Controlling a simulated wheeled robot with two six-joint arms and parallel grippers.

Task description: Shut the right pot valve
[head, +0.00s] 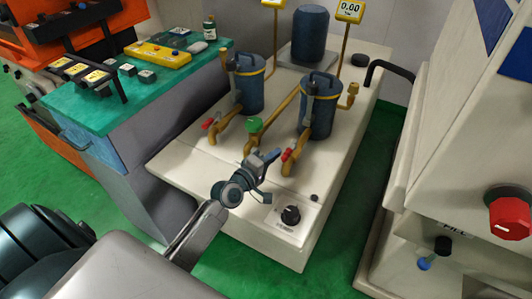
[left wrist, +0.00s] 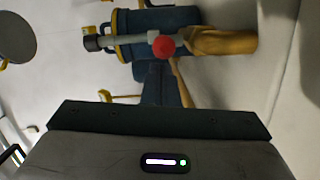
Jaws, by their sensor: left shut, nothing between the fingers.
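The right pot (head: 316,108) is dark blue and stands on the white bench. Its brass pipe (head: 300,158) carries the right pot valve, whose red handle (head: 287,155) shows beside my left gripper (head: 270,157). The gripper is shut and empty, with its tips just left of the handle; I cannot tell whether they touch. In the left wrist view the red handle (left wrist: 164,46) shows end-on, just beyond the shut fingertips (left wrist: 158,68), with the brass pipe (left wrist: 222,40) to its right. My right gripper is out of view.
The left pot (head: 248,84) has its own red-handled valve (head: 210,123). A green knob (head: 253,125) sits on the pipe between the pots. A black dial (head: 291,214) is on the bench's front. A white machine (head: 440,150) stands at the right, across a strip of green floor.

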